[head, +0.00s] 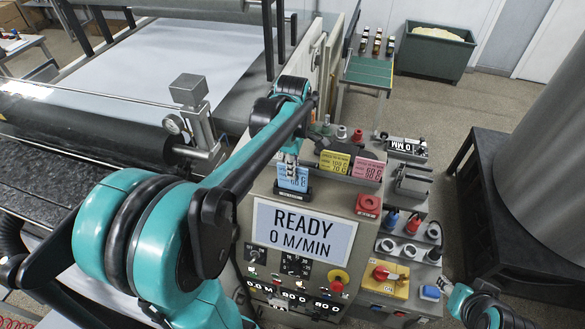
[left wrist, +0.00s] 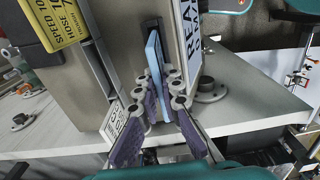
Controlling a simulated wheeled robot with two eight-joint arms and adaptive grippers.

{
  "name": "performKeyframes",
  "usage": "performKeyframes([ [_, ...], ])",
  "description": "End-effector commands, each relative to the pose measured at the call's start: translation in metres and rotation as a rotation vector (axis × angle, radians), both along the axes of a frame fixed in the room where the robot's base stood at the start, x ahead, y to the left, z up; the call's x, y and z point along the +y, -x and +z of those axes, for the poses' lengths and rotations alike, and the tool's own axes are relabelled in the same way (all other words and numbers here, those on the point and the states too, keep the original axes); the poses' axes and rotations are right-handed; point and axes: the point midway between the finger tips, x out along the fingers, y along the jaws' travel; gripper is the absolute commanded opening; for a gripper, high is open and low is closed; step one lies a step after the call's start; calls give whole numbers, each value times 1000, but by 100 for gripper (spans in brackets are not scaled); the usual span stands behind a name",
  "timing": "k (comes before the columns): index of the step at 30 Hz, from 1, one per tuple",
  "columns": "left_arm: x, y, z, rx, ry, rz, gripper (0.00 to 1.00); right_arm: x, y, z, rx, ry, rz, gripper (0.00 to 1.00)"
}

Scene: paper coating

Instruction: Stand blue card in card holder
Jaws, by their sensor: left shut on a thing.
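The blue card (head: 293,179) is upright near the top left of the console, above the READY sign. In the left wrist view the blue card (left wrist: 155,58) is a thin upright slab between the fingers. My left gripper (head: 291,160) is shut on it from above. The lower edge of the card meets the small dark card holder (head: 294,192); I cannot tell whether it is seated in the slot. My right gripper (head: 446,285) is at the lower right, small and partly cut off, apart from the card.
A yellow card (head: 334,162) and a pink card (head: 368,169) stand right of the blue card. A roller (head: 85,125) with a metal bracket lies to the left.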

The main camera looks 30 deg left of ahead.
Motion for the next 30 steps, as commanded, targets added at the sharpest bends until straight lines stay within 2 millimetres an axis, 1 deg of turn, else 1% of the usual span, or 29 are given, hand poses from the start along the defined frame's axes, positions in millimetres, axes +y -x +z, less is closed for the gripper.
performKeyframes([
  [25,0,0,-21,0,0,0,0,0,0,-15,0,0,0,40],
  [27,0,0,-20,0,0,0,22,0,0,-15,0,0,0,40],
  [28,0,0,-20,0,0,0,30,0,0,-15,0,0,0,40],
  [30,0,0,-20,0,0,0,30,0,0,-15,0,0,0,40],
])
